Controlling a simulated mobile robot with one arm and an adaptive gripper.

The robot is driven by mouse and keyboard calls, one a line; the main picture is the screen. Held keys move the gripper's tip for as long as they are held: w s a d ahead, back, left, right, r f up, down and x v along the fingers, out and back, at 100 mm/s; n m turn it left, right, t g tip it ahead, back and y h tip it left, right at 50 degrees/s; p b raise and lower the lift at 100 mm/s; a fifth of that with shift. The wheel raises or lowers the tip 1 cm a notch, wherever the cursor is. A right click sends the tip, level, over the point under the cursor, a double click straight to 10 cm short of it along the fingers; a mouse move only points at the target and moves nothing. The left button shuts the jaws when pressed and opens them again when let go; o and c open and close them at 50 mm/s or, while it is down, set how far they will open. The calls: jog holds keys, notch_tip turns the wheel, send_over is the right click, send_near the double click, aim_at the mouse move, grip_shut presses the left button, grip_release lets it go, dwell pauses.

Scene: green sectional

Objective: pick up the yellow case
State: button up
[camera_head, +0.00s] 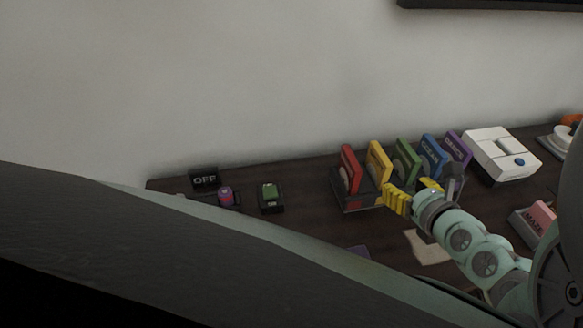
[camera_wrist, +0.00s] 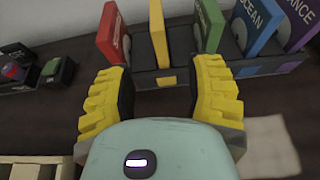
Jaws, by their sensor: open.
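The yellow case (camera_head: 378,160) stands upright in a dark rack (camera_head: 352,202), between a red case (camera_head: 349,168) and a green case (camera_head: 407,160). In the wrist view the yellow case (camera_wrist: 159,40) is centred ahead, between my gripper's fingers and beyond their tips. My gripper (camera_head: 412,190) has yellow ridged fingers and is in front of the rack. In the wrist view my gripper (camera_wrist: 163,72) is spread open with nothing between its fingers. I cannot tell how far the fingertips are from the case.
Blue (camera_head: 432,156) and purple (camera_head: 457,149) cases stand at the rack's right. A white box-shaped device (camera_head: 501,154) is farther right. A black "OFF" block (camera_head: 204,178), a purple item (camera_head: 226,196) and a green item (camera_head: 270,195) lie left. The wall is behind the table.

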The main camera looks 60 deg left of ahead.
aim_at(386, 174)
jog(key=shift+w+a+f+p, duration=0.15)
jog(key=shift+a+p, duration=0.15)
jog(key=shift+a, duration=0.2)
jog(key=shift+a+f+p, duration=0.15)
jog(key=shift+a+p, duration=0.1)
jog(key=shift+a, duration=0.25)
jog(key=x, duration=0.5)
jog(key=shift+w+a+f+b, duration=0.1)
jog(key=shift+a+f+b, duration=0.1)
jog(key=shift+b, duration=0.2)
jog(key=b+x, duration=0.2)
jog(key=x, duration=0.2)
jog(key=shift+w+a+f+b, duration=0.25)
jog(key=shift+b, duration=0.15)
jog(key=shift+w+a, duration=0.1)
jog(key=shift+a, duration=0.1)
jog(key=shift+o, duration=0.4)
jog(key=shift+d, duration=0.1)
grip_shut()
